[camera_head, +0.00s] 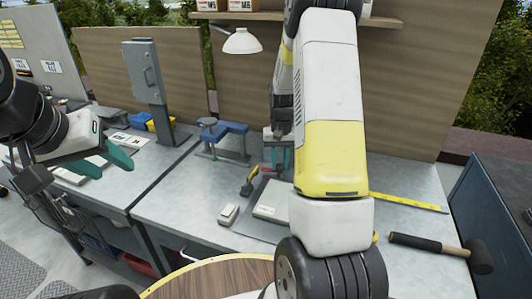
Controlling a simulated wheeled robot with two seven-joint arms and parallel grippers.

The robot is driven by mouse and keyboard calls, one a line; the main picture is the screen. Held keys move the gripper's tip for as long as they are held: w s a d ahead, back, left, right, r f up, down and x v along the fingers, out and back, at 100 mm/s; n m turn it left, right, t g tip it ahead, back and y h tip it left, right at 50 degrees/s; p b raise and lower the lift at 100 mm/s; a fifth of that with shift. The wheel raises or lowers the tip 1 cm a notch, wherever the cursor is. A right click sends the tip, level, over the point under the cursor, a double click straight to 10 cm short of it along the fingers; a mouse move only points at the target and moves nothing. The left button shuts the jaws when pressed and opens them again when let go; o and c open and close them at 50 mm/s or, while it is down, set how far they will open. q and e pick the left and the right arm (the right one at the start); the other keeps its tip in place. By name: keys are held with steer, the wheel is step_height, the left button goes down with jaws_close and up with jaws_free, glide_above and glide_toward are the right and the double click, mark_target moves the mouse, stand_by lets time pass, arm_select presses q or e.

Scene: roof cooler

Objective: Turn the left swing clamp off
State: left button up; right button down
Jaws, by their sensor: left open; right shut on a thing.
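No part that I can clearly tell as the left swing clamp shows. A blue fixture (224,132) stands on the bench; whether it bears a clamp I cannot tell. A small red, yellow and black handle-like piece (250,181) stands tilted at the grey plate's left edge. My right gripper (279,158) points down over the middle of the bench, right of the blue fixture. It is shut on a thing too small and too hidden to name. My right arm covers much of the bench.
A grey plate (252,228) lies on the bench with a pale box (229,214) beside it. A black mallet (440,247) and a yellow ruler (405,201) lie at the right. A lamp (242,42) hangs above.

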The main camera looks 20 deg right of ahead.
mark_target(280, 165)
steer(key=shift+m, duration=0.6)
steer(key=c, duration=1.2)
jaws_free()
steer(key=shift+o, duration=0.2)
step_height(280, 165, up, 7)
steer(key=shift+f, duration=0.15)
steer(key=shift+r, duration=0.55)
